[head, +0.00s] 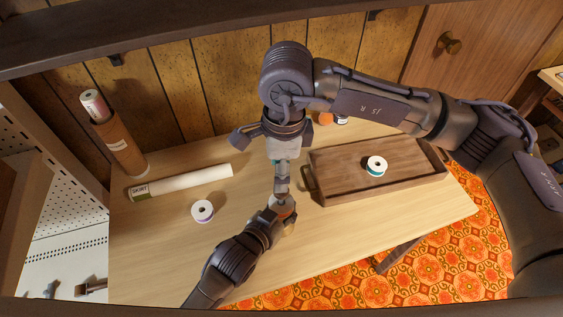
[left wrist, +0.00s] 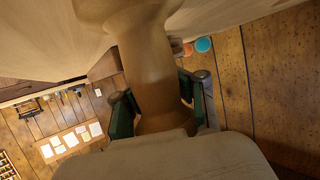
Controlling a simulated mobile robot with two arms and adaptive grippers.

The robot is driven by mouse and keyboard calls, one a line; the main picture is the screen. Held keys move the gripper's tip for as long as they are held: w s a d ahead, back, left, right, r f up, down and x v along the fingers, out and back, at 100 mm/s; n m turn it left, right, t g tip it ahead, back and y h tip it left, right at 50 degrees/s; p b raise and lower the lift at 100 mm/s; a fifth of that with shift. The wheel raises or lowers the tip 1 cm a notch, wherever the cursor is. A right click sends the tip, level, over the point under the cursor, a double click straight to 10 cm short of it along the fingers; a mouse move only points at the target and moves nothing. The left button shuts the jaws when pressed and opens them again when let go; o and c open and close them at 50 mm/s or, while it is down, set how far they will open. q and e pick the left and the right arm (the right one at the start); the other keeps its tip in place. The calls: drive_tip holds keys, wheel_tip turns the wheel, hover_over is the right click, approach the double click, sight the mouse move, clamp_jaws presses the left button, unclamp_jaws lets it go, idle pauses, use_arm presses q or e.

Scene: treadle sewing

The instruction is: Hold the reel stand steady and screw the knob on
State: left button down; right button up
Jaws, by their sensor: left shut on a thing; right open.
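The reel stand shows in the left wrist view as a brown turned post (left wrist: 148,60) that flares at both ends. The green-padded fingers of my left gripper (left wrist: 155,100) are on either side of its narrow part, shut on it. I cannot make out the knob.
A wooden tray (head: 327,191) holding a white and teal spool (head: 376,165) is to the right. A white spool (head: 203,210), a roll labelled SKIRT (head: 185,182) and a cardboard tube (head: 122,145) are to the left. The table's front left is clear.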

drive_tip(key=n, duration=0.5)
drive_tip(key=shift+r, duration=0.15)
drive_tip(key=n, duration=0.4)
drive_tip(key=shift+r+n, duration=0.1)
drive_tip(key=shift+n, duration=0.3)
drive_tip(key=n, duration=0.4)
drive_tip(key=shift+d+r+n, duration=0.1)
drive_tip(key=shift+r+n, duration=0.05)
drive_tip(key=shift+n, duration=0.25)
drive_tip(key=n, duration=0.6)
drive_tip(key=shift+d+r+h, duration=0.1)
drive_tip(key=shift+h, duration=0.2)
use_arm(q)
drive_tip(key=shift+f, duration=0.1)
use_arm(e)
drive_tip(key=shift+f, duration=4)
